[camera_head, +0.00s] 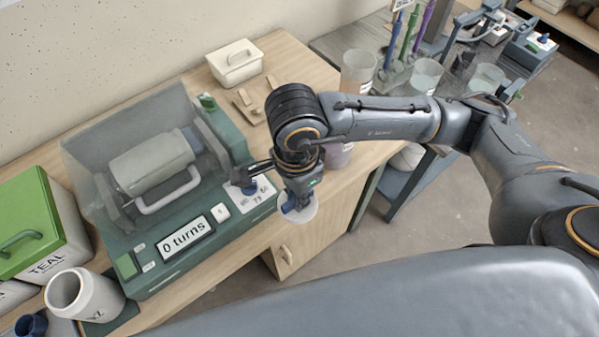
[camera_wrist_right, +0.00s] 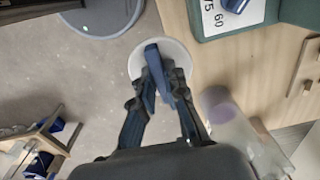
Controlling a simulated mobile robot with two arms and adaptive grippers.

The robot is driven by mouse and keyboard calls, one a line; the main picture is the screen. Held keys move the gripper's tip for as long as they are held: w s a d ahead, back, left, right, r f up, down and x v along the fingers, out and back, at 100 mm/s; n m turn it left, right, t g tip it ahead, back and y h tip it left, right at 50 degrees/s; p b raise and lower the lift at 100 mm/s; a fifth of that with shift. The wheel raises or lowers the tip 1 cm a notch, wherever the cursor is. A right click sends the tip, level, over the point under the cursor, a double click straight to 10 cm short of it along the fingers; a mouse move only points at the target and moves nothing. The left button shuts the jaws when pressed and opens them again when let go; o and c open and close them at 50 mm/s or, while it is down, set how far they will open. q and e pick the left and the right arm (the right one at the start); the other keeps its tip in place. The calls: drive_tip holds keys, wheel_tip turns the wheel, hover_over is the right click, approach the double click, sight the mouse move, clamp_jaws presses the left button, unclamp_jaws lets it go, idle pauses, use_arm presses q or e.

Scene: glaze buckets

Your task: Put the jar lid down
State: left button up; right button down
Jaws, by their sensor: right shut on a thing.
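The jar lid (camera_head: 309,211) is a pale round disc with a blue grip on top. My right gripper (camera_head: 297,203) is shut on it and holds it near the bench's front edge, to the right of the mill. In the right wrist view the lid (camera_wrist_right: 179,49) lies between the fingertips (camera_wrist_right: 158,90), partly over the floor and partly over the wood; its blue grip is pinched. An open off-white jar (camera_head: 100,298) stands on a dark green pad at the lower left. My left gripper is not in view.
A green-lidded TEAL bucket (camera_head: 72,226) stands left. A white lidded tub (camera_head: 236,70) and wooden pieces (camera_head: 245,108) lie at the back. Clear cups (camera_head: 357,75) stand on the right. Bare wood shows beside the mill.

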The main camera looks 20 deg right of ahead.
drive_tip(key=w+d+f+p, duration=0.1)
drive_tip(key=w+f, duration=0.1)
drive_tip(key=w, duration=0.1)
drive_tip(key=w+d+f+p, duration=0.1)
drive_tip(key=w+f, duration=0.2)
drive_tip(key=w, duration=0.1)
drive_tip(key=w+d+f+p, duration=0.1)
drive_tip(key=w+d+f, duration=0.1)
drive_tip(key=w+f, duration=0.1)
drive_tip(key=shift+w+f, duration=0.2)
drive_tip(key=shift+w, duration=0.25)
drive_tip(key=f, duration=0.1)
drive_tip(key=f+p, duration=0.1)
drive_tip(key=shift+w+d+f+p, duration=0.15)
drive_tip(key=shift+w+f+p, duration=0.1)
drive_tip(key=shift+f+p, duration=0.15)
drive_tip(key=shift+f, duration=0.5)
drive_tip(key=shift+f, duration=0.15)
drive_tip(key=c, duration=1.4)
unclamp_jaws()
